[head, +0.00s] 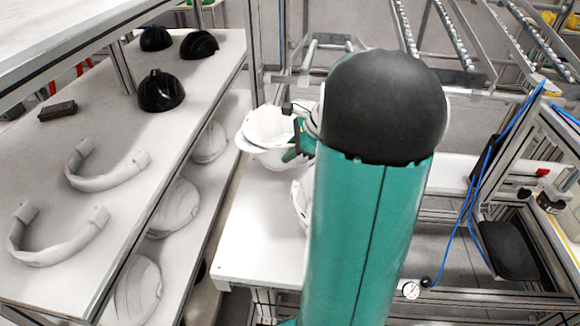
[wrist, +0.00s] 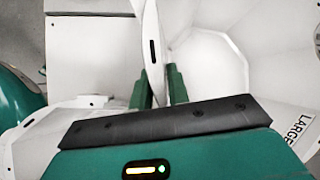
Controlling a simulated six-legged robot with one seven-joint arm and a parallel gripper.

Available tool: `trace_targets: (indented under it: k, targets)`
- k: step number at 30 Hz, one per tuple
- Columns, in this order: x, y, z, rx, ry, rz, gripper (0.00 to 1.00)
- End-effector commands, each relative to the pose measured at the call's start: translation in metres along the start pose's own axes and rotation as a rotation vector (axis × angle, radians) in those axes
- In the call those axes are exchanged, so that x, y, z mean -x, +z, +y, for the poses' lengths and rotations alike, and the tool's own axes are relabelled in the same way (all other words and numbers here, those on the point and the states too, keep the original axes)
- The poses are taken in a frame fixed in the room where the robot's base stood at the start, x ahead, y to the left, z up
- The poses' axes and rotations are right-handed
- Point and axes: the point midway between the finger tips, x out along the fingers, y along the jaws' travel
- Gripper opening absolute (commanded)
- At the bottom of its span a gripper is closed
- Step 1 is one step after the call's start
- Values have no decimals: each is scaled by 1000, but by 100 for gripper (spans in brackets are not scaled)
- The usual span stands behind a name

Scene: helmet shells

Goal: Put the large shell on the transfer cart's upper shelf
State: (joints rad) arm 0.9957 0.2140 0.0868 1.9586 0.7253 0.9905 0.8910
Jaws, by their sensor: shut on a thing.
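A white helmet shell (head: 266,128) shows in the head view, left of my arm, at my gripper (head: 303,140). In the wrist view, my gripper (wrist: 159,84) is shut on the shell's thin white wall (wrist: 152,40), which stands between the two green fingers. The pale hollow of a shell (wrist: 212,62) opens right of the fingers. The word LARGE shows on a white surface (wrist: 297,120) at the lower right. A white board (head: 250,240) lies below the shell in the head view; I cannot tell whether it is the cart's upper shelf or whether the shell touches it.
Another white shell (head: 299,200) is partly hidden behind my arm. A shelf unit (head: 110,205) at the left holds black shells (head: 159,91), white curved bands (head: 60,235) and more white shells below. Roller rails (head: 450,35) stand behind. Blue cables (head: 470,200) hang at the right.

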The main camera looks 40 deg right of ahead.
Motion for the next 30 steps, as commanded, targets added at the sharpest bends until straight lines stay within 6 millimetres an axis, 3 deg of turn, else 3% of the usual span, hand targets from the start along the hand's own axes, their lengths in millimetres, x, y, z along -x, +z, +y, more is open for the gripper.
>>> trace_targets:
  k: [13,23,24,26,27,30]
  targets:
    - [-44,-28,10,-1,1,-2,0]
    - [-47,-30,10,0,-1,-1,0]
    - [-48,-30,11,0,0,-1,23]
    - [-48,-30,11,0,0,-1,35]
    - [-48,-30,11,0,0,-1,39]
    - [-48,-30,11,0,0,-1,39]
